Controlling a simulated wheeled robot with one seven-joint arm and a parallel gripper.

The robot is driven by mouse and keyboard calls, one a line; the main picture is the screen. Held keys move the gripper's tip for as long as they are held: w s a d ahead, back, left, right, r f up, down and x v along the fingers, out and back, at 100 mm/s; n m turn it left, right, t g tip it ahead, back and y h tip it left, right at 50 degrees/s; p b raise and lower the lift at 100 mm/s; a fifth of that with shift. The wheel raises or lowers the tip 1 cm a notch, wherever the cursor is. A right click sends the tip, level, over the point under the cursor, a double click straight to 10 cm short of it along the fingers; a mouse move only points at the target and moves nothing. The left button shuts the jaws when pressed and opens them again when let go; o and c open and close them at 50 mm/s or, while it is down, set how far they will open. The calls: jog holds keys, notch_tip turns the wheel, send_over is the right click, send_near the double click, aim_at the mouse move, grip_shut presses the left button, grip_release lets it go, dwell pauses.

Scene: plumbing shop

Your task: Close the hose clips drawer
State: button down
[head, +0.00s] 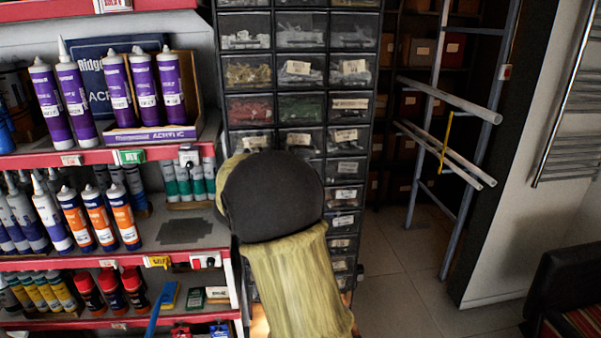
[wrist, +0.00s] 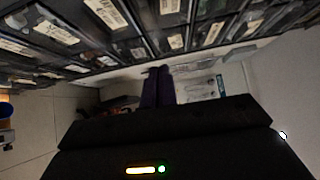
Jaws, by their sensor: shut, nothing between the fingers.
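A tall black cabinet of small clear-fronted drawers (head: 301,107) stands in the middle of the head view. White labels mark many fronts, but they are too small to read, so I cannot tell which is the hose clips drawer. My arm covers the lower left and middle of the cabinet, and no drawer visibly sticks out beside it. My gripper is hidden behind the arm in the head view. In the wrist view my gripper (wrist: 158,88) shows dark fingers together, empty, just below the labelled drawer fronts (wrist: 110,14). I cannot tell whether they touch a drawer.
Shelves with purple sealant tubes (head: 115,88) and orange-labelled tubes (head: 97,215) stand close on the left. A metal rack with pipes (head: 447,130) is at the right. Tiled floor (head: 405,270) is open between the cabinet and a dark seat (head: 570,290).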

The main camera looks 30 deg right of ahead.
jog(key=b+v, duration=0.2)
jog(key=v, duration=0.5)
jog(key=shift+w+a+f, duration=0.2)
jog(key=shift+a, duration=0.05)
